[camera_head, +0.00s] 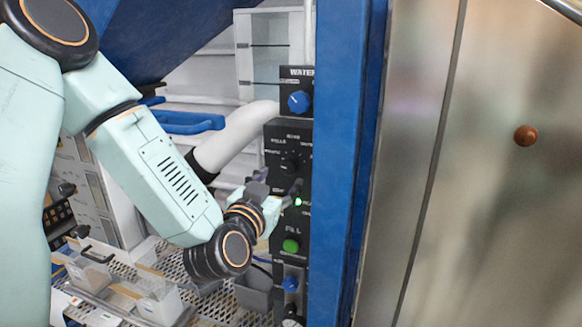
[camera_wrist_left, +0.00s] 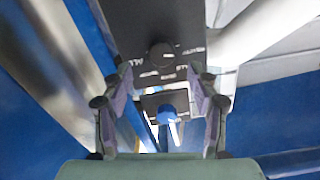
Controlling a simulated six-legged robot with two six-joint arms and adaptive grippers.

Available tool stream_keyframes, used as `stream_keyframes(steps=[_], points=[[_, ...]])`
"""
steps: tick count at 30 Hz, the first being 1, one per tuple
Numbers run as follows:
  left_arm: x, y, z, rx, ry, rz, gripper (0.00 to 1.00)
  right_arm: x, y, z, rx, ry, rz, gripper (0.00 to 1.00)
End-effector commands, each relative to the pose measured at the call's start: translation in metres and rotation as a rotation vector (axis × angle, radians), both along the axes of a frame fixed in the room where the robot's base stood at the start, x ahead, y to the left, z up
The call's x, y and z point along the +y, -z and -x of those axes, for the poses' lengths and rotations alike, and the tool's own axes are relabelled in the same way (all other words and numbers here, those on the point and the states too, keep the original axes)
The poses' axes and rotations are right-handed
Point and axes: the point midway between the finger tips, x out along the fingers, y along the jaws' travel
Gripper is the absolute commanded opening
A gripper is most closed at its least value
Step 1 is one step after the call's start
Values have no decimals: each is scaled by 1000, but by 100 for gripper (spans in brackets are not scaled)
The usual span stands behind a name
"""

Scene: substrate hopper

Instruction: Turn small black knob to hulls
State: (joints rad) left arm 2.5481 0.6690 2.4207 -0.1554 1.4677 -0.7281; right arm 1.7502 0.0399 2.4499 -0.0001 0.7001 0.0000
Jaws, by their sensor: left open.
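The small black knob (camera_head: 290,160) sits on a black control panel (camera_head: 272,130) with white lettering around it, in the upper half of the panel. One label at its upper left seems to read HULLS. My left gripper (camera_head: 275,186) is open and empty, just below the knob in the head view. In the left wrist view the black knob (camera_wrist_left: 162,56) shows just beyond and between the spread fingertips (camera_wrist_left: 161,74), apart from them as far as I can tell. The knob's pointer direction is too small to read. My right gripper is not in view.
A blue knob (camera_head: 299,101) sits on the WATER panel above. A green light (camera_head: 298,201) and a green button (camera_head: 290,245) are below the black knob, with another blue knob (camera_head: 290,284) lower. A blue post (camera_head: 338,160) stands close on the right.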

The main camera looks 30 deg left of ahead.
Motion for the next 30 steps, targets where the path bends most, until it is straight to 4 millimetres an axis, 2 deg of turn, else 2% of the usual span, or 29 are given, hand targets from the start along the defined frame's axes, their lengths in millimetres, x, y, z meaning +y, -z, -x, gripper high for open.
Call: stream_keyframes(steps=[9, 15, 26, 30], points=[[10, -1, -43, 0, 0, -2, 60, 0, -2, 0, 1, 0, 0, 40], [15, 0, -62, -1, 0, -1, 60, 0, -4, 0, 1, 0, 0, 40], [16, 0, -69, 0, 0, 1, 60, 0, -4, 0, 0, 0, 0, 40], [17, 0, -69, 0, 0, 1, 48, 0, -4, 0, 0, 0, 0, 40]])
